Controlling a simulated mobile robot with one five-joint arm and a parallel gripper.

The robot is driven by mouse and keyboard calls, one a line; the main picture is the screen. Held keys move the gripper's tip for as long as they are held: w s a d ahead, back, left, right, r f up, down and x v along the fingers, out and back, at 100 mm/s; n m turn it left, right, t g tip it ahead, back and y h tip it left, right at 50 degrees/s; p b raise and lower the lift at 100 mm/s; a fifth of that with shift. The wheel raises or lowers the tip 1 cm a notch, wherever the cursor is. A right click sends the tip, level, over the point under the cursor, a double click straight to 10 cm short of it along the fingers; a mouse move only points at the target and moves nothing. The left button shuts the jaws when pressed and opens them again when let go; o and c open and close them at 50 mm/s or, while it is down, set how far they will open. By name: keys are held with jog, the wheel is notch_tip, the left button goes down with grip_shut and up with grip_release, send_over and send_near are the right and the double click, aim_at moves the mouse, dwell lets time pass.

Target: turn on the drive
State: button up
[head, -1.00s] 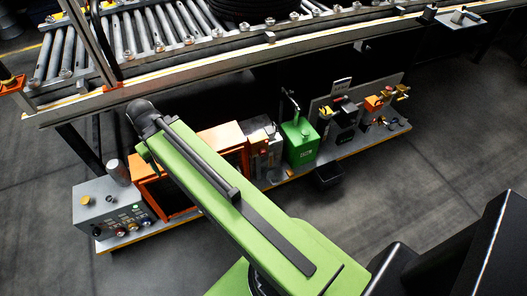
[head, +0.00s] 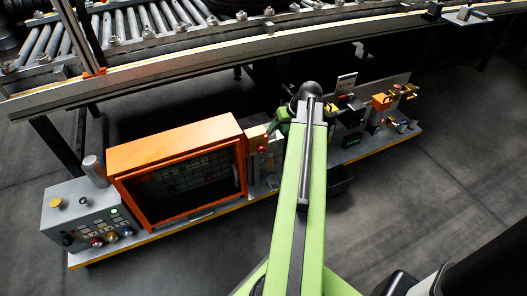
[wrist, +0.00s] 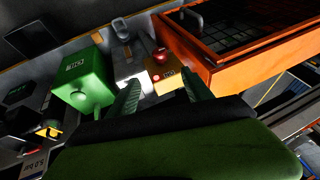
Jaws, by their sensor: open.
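A grey unit with a small yellow-orange switch box (head: 262,144) and a red knob stands on the low shelf, just right of the orange cabinet. In the wrist view the yellow box (wrist: 160,72) has a dark label, with the red knob above it. My gripper (wrist: 159,78) is open, its two green fingers apart and pointing towards the yellow box, which shows between them. I see no contact, and the gap is hard to judge. In the head view my arm hides the gripper. No label I can read names the drive.
The orange cabinet (head: 178,150) has a mesh front. A grey control box (head: 72,222) with coloured knobs stands at the left. A green box (wrist: 84,80) is left of my fingers. Valves (head: 402,92) stand at the right. The roller conveyor (head: 150,22) runs above. The floor is clear.

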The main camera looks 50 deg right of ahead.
aim_at(263, 148)
jog(key=b+x, duration=1.4)
jog(key=x, duration=0.2)
jog(key=shift+s+f, duration=0.15)
jog(key=shift+f, duration=0.05)
jog(key=shift+w+f+b, duration=0.3)
jog(key=shift+b, duration=0.05)
